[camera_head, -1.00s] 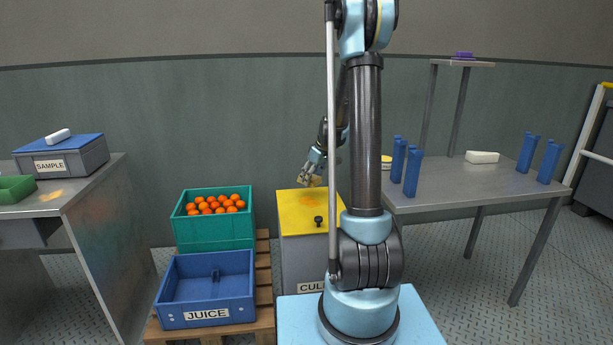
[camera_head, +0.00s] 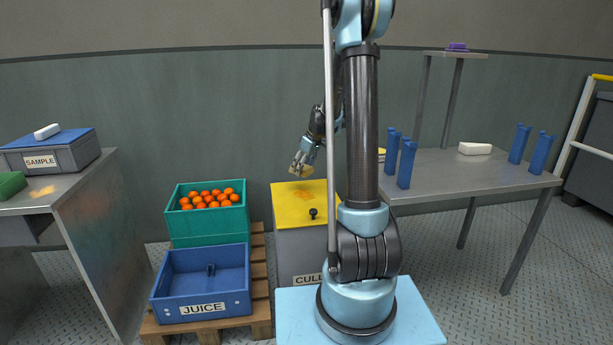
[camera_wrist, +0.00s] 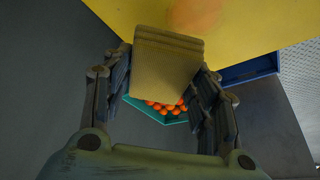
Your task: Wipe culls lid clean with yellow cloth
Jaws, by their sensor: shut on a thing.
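The culls bin has a yellow lid (camera_head: 297,209) with a dark knob (camera_head: 313,213) near its front edge. An orange smear (camera_head: 304,195) marks the lid; it also shows on the lid in the wrist view (camera_wrist: 195,14). My gripper (camera_head: 301,168) is above the back of the lid, shut on the yellow cloth (camera_wrist: 168,66). The cloth looks like a folded, thick block between the fingers. In the head view it is small (camera_head: 306,172) and seems just above the lid; I cannot tell whether it touches.
A green crate of oranges (camera_head: 208,215) and a blue JUICE crate (camera_head: 203,284) stand left of the bin on a pallet (camera_head: 261,296). A steel table (camera_head: 455,176) with blue holders and a white block is at right. A sample bin (camera_head: 60,157) sits on the left bench.

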